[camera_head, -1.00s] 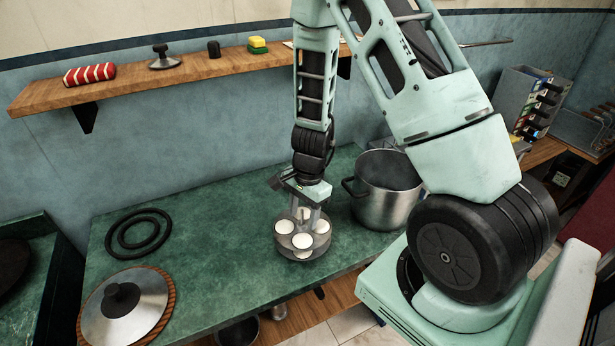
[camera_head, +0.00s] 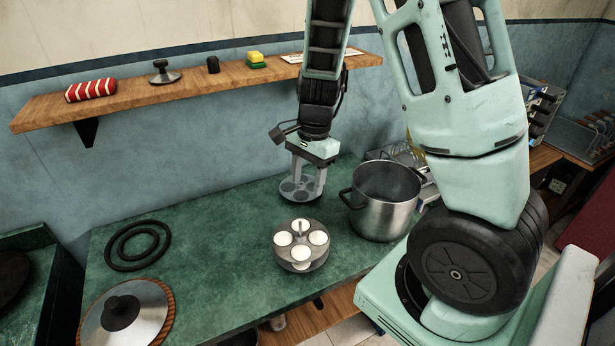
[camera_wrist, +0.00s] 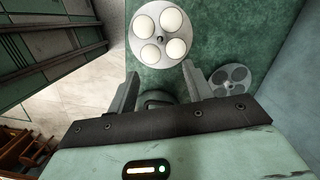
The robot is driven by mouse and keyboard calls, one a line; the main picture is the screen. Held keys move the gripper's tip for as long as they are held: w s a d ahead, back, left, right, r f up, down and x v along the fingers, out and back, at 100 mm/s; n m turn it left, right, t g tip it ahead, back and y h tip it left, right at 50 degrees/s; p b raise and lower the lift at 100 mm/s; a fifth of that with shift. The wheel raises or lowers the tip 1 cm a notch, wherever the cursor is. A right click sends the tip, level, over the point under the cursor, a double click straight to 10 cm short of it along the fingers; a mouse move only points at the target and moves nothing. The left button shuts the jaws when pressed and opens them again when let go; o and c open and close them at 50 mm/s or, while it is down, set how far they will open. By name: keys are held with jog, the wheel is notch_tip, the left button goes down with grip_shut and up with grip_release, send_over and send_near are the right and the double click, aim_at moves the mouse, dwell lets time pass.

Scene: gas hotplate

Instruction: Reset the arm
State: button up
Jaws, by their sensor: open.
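My gripper (camera_head: 305,190) hangs fingers down above the green counter, at the end of my raised arm. It also shows in the wrist view (camera_wrist: 160,92), with its two fingers apart and nothing held between them. A round metal holder (camera_head: 301,262) with several white cups and a central knob stands upright on the counter, in front of my gripper and apart from it. It shows in the wrist view too (camera_wrist: 160,60). A grey disc with dark round wells (camera_head: 287,190) lies on the counter behind the fingers; it shows beyond the right finger in the wrist view (camera_wrist: 230,72).
A steel pot (camera_head: 383,215) stands just right of my gripper. Dark rings (camera_head: 113,253) and a lid (camera_head: 125,318) lie at the left. A wall shelf (camera_head: 190,92) with small items is behind my arm. The counter's middle left is clear.

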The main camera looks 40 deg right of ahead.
jog(key=shift+a, duration=0.1)
dwell(0.4)
jog(key=s+a+r+n+b, duration=0.2)
jog(key=a+n, duration=0.4)
jog(key=a, duration=0.4)
jog(key=s+a+r+n+h+b, duration=0.1)
jog(key=s+a+r+n+b, duration=0.1)
jog(key=s+a+n, duration=1.3)
jog(key=s+r+n, duration=0.1)
jog(key=n, duration=0.3)
jog(key=shift+b, duration=0.3)
